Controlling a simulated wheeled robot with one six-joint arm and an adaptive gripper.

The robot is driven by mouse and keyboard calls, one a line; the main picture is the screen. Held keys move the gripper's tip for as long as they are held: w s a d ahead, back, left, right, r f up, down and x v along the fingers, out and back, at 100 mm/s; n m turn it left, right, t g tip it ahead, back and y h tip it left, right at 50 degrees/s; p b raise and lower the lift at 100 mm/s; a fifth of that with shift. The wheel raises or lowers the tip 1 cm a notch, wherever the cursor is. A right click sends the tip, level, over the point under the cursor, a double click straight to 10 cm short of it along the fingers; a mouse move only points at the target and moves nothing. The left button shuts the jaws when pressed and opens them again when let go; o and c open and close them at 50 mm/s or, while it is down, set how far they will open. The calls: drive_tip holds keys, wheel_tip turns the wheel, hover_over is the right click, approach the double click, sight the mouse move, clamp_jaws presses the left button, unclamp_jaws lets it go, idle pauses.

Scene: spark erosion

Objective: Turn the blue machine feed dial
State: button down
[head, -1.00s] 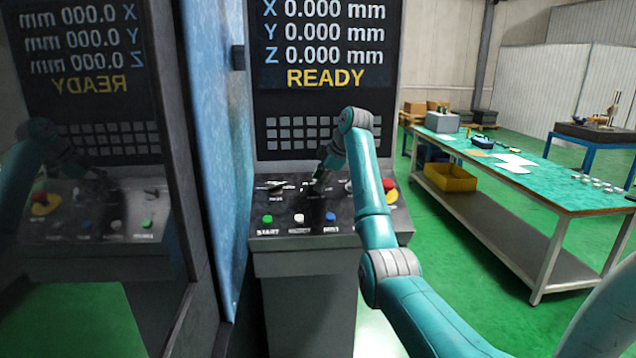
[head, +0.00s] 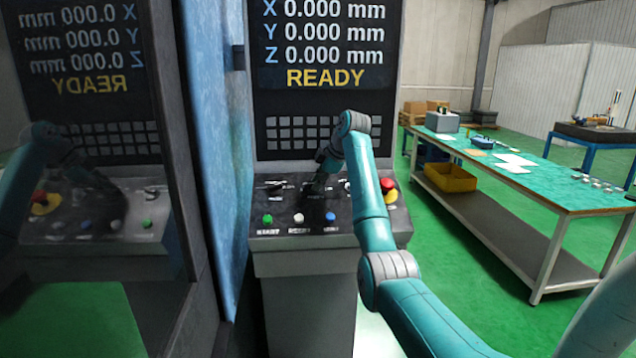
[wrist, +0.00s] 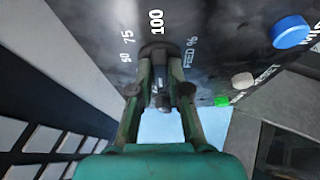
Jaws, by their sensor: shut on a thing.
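The feed dial (wrist: 158,48) is a dark knob on the machine's sloping control panel (head: 262,222). The marks "50", "75", "100" and "FEED %" stand around it in the wrist view. My gripper (wrist: 160,62) is shut on the dial, with one finger on each side of it. The fingers hide most of the knob, so its pointer setting cannot be read. In the head view my gripper (head: 317,186) reaches down to the middle of the panel's upper row, and the dial is hidden behind it.
A blue button (head: 330,217), a white button (head: 299,218) and a green button (head: 267,219) line the panel's front. A red emergency stop (head: 388,185) is at the right. A dark glass door stands left. A green-topped workbench (head: 560,195) is right.

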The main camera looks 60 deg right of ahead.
drive_tip(key=shift+f, duration=0.1)
drive_tip(key=m+h, duration=0.1)
drive_tip(key=m, duration=0.3)
drive_tip(key=shift+a+t, duration=0.15)
drive_tip(key=shift+t, duration=0.25)
drive_tip(key=m+h, duration=0.1)
drive_tip(key=m, duration=0.1)
drive_tip(key=m+h, duration=0.1)
drive_tip(key=m, duration=0.1)
drive_tip(key=shift+a+f+m, duration=0.1)
drive_tip(key=shift+a+m, duration=0.05)
drive_tip(key=shift+m, duration=0.25)
drive_tip(key=m+h, duration=0.1)
drive_tip(key=m, duration=0.3)
drive_tip(key=shift+a+m+h, duration=0.15)
drive_tip(key=shift+m+h, duration=0.25)
drive_tip(key=m+g+h, duration=0.1)
drive_tip(key=m, duration=0.3)
drive_tip(key=shift+a+m, duration=0.1)
drive_tip(key=shift+m, duration=0.2)
drive_tip(key=shift+m+g+h, duration=0.3)
drive_tip(key=c, duration=1.1)
unclamp_jaws()
